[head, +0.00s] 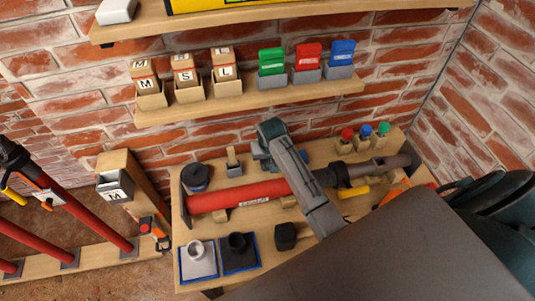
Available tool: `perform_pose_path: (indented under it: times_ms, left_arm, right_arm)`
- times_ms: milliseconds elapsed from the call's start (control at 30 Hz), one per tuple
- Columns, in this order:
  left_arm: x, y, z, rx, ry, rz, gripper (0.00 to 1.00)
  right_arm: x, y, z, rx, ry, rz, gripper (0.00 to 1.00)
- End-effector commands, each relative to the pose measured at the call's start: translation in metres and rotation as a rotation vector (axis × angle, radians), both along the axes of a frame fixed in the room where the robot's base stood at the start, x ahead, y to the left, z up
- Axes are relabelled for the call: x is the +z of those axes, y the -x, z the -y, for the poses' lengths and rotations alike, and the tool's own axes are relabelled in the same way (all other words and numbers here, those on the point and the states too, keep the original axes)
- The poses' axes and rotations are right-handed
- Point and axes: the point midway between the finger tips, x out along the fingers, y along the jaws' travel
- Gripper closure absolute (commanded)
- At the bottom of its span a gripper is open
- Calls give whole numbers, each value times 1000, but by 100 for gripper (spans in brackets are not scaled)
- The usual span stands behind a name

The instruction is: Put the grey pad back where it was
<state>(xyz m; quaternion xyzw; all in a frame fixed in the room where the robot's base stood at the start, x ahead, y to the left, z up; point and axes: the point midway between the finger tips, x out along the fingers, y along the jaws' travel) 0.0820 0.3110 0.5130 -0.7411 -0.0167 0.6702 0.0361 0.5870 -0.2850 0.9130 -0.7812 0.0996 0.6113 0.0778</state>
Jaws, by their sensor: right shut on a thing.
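My right gripper (262,160) is over the back of the wooden bench, behind the red cylinder. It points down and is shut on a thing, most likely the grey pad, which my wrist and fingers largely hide. My right forearm crosses in front of the red cylinder (240,195). A small wooden piece in a grey base (235,170) stands just left of the gripper, apart from it. My left gripper is out of view.
The bench also holds a dark round roll (195,177), two blue-edged trays (198,262) and a black block (286,236). Red, blue and green-topped pieces (365,134) stand at the back right. A shelf (250,98) with lettered boxes and coloured packs runs above.

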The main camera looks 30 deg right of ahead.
Motion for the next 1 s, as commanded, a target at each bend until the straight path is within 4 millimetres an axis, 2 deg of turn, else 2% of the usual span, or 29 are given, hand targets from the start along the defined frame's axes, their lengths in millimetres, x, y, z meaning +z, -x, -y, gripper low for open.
perform_pose_path:
  times_ms: [1000]
  left_arm:
    - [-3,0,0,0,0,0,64]
  right_arm:
    - [-12,0,0,0,0,0,100]
